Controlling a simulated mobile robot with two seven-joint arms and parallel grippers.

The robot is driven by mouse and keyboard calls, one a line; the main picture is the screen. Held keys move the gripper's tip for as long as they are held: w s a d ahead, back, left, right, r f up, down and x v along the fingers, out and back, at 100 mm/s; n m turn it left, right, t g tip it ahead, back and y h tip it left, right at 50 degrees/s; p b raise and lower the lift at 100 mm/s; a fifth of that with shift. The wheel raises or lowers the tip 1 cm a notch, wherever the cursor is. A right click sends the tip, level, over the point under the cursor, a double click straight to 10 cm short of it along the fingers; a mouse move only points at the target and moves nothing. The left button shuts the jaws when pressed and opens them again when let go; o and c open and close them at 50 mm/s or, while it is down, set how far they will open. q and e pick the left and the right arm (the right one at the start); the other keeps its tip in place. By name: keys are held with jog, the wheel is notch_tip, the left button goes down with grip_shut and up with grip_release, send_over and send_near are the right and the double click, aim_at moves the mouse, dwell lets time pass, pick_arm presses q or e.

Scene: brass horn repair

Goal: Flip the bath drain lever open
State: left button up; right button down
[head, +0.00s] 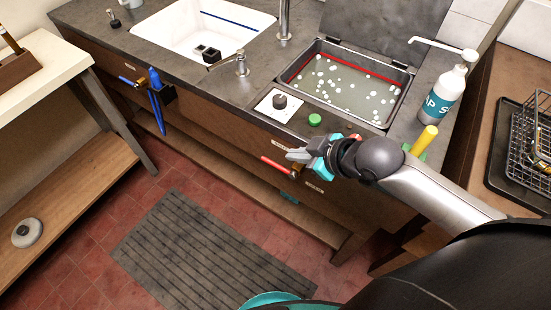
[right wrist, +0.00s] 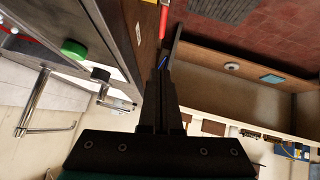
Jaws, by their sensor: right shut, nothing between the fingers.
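The drain lever (head: 278,166) has a red handle and sits on the front of the wooden cabinet, below the bath (head: 345,90) with bubbly liquid. Its handle points left from a brass-coloured fitting that is partly hidden by my right gripper. My right gripper (head: 291,155) is shut and empty, just above and in front of the lever; I cannot tell whether they touch. In the right wrist view, the red handle (right wrist: 163,22) shows beyond the shut fingertips (right wrist: 161,72). My left gripper is not in view.
Small label plates are on the cabinet front, one above the lever (head: 283,146) and one below (head: 315,187). A soap bottle (head: 445,92) stands right of the bath. A grey mat (head: 215,245) lies on the floor.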

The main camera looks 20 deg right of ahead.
jog(key=b, duration=0.3)
send_over(268, 160)
jog(key=s, duration=0.3)
notch_tip(268, 160, down, 7)
jog(key=f, duration=0.1)
jog(key=d+f, duration=0.1)
jog(key=shift+w+f+b, duration=0.15)
jog(key=shift+f+b, duration=0.2)
jog(key=shift+b, duration=0.05)
jog(key=shift+w+d+f, duration=0.1)
jog(key=shift+d+f, duration=0.05)
jog(key=shift+f, duration=0.35)
jog(key=shift+w+f+g+h+p, duration=0.1)
jog(key=shift+g+h+p, duration=0.2)
jog(key=shift+p, duration=0.3)
